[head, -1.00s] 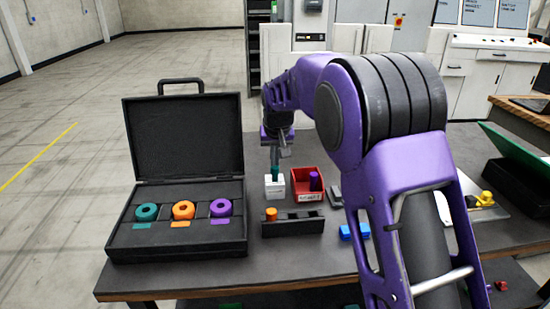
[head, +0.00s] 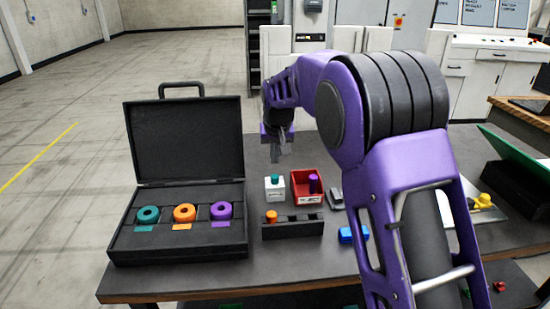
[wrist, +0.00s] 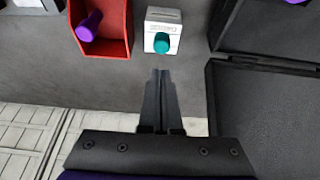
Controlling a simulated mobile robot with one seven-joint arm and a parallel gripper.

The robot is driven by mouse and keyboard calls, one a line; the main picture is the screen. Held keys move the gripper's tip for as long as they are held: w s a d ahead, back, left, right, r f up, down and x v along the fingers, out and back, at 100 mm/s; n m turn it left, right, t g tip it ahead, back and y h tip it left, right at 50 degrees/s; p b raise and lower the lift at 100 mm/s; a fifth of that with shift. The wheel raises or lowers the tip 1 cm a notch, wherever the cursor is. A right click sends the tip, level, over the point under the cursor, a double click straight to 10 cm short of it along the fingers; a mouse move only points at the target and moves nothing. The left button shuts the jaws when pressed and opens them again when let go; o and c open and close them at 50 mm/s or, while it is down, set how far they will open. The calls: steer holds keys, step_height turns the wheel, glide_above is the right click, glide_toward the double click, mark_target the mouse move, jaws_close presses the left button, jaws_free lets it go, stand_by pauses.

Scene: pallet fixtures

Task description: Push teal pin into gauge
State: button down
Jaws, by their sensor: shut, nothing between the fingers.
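The teal pin (head: 275,178) stands upright in the white gauge block (head: 275,192), with only its top part showing above the block. In the wrist view the teal pin (wrist: 161,43) sits in the top of the white gauge (wrist: 163,20). My gripper (head: 276,158) is above the pin and apart from it. In the wrist view my gripper (wrist: 159,75) is shut with its fingers together and nothing between them. How deep the pin sits inside the block is hidden.
A red bin (head: 306,198) holding a purple pin (head: 313,183) stands right of the gauge. A dark rack (head: 293,228) with an orange pin (head: 271,216) lies in front. An open black case (head: 180,240) with teal, orange and purple rings is at left. A blue part (head: 353,234) lies at right.

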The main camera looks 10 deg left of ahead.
mark_target(275, 177)
step_height(275, 177, up, 6)
steer(key=p, duration=0.2)
stand_by(0.4)
